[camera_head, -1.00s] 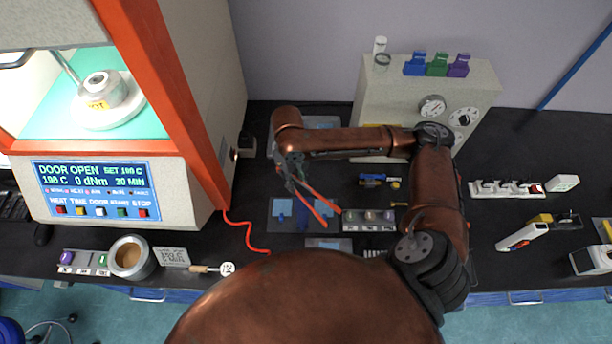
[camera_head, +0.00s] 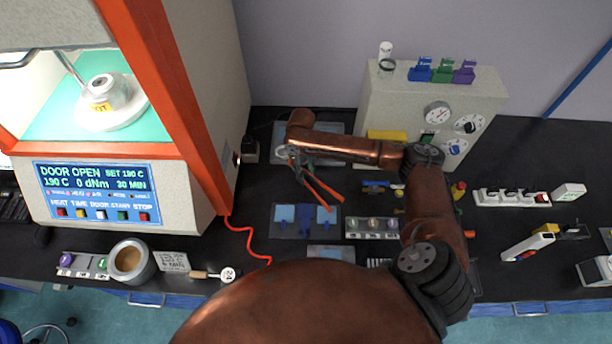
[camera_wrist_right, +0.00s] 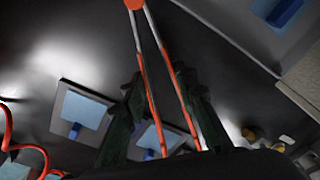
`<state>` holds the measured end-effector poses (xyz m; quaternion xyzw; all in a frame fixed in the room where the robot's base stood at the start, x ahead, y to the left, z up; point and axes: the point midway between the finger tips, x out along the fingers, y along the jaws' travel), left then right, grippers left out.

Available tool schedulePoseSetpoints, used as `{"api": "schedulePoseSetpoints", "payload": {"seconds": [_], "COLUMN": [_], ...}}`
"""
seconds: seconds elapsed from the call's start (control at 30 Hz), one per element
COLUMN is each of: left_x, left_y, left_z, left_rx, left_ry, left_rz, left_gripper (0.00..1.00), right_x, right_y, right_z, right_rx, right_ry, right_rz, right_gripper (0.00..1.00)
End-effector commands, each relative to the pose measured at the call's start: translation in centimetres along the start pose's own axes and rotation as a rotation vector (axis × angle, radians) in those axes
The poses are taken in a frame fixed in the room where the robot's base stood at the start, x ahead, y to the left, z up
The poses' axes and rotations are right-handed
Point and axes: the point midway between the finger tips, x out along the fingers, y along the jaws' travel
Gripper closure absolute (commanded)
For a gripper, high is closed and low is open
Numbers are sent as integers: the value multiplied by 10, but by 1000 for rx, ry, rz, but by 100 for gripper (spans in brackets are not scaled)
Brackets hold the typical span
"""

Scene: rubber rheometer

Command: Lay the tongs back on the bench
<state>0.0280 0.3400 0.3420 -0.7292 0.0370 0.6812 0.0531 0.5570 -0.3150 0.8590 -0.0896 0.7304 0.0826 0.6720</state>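The tongs (camera_head: 325,190) have thin legs with orange-red sleeves. My right gripper (camera_head: 298,172) has its dark fingers on both sides of the tongs' legs and holds them over the black bench (camera_head: 285,255). In the right wrist view the tongs (camera_wrist_right: 146,70) run between the fingers of the gripper (camera_wrist_right: 160,92), with the orange joined end at the top edge. The legs stand a little apart. Any gap between the tongs and the bench is hard to judge. My left gripper is not in view.
A grey plate with light blue pads (camera_head: 284,214) lies just below the tongs. A small sample rack (camera_head: 371,228) is to its right. The rheometer (camera_head: 215,60) stands at the left, with a red cord (camera_head: 250,242) on the bench. A gauge box (camera_head: 400,105) stands behind.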

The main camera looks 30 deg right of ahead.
Motion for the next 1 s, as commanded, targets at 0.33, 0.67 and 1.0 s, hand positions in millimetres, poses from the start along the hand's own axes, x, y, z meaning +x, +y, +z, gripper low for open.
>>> {"api": "schedulePoseSetpoints", "payload": {"seconds": [0.33, 0.67, 1.0], "left_x": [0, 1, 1], "left_y": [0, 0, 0], "left_z": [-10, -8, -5], "left_rx": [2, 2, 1], "left_ry": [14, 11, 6], "left_rz": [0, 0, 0], "left_gripper": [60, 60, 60], "right_x": [12, 16, 16], "right_y": [0, 0, 0], "right_z": [1, 1, 1], "right_rx": [1, 1, 1], "right_ry": [-2, -1, -1], "right_rz": [-1, -1, -1], "right_gripper": [76, 63, 56]}}
